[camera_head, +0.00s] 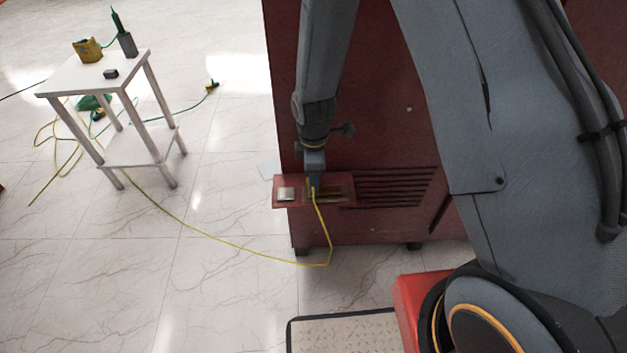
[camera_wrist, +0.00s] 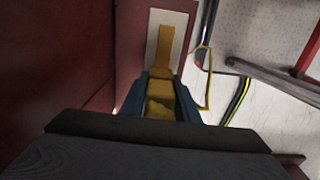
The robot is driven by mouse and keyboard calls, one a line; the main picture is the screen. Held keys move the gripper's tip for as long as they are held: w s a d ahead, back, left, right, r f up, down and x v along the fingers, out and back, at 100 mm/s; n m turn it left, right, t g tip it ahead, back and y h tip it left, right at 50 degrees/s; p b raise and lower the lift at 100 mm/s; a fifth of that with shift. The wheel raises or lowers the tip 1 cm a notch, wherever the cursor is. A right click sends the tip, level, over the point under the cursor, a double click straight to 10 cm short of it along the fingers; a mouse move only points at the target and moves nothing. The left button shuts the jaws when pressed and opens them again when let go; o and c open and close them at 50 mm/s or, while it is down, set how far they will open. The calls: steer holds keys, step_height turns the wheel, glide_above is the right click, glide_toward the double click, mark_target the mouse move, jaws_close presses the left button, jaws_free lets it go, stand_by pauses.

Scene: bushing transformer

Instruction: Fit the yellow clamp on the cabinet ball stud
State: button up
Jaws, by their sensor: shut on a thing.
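My gripper (camera_head: 314,180) is low at the front of the dark red cabinet (camera_head: 385,120), over a small red shelf (camera_head: 293,205) on it. In the wrist view its blue fingers (camera_wrist: 160,98) are shut on the yellow clamp (camera_wrist: 159,88). A yellow cable (camera_head: 322,228) hangs from the clamp. Beyond the clamp, a flat yellowish strip (camera_wrist: 165,45) lies over a pale plate on the shelf; I cannot tell whether it touches the clamp. The clamp is mostly hidden by the gripper in the head view. I cannot make out the ball stud.
The cable runs over the floor towards a white stool (camera_head: 100,75) at left, with a yellow box (camera_head: 87,49) and a green-tipped tool (camera_head: 124,35) on it. Another clamp (camera_head: 212,85) lies on the floor. A metal-plated platform (camera_head: 345,338) is in front. Floor left of the cabinet is mostly open.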

steer(key=shift+f, duration=0.4)
stand_by(0.3)
steer(key=o, duration=1.1)
step_height(320, 180, up, 7)
steer(key=shift+r+b, duration=0.15)
steer(key=shift+b, duration=0.35)
steer(key=shift+r, duration=0.25)
steer(key=shift+d+r, duration=0.2)
steer(key=shift+r, duration=0.05)
steer(key=s+d+r+m, duration=0.4)
steer(key=s+m, duration=0.1)
steer(key=m, duration=0.1)
steer(key=s+d+r+m, duration=0.5)
steer(key=m, duration=0.1)
steer(key=s+d+r+m, duration=0.4)
steer(key=s+d+m, duration=0.1)
steer(key=shift+s+d+r+m, duration=0.1)
steer(key=shift+d+r+m, duration=0.05)
steer(key=shift+r+m, duration=0.2)
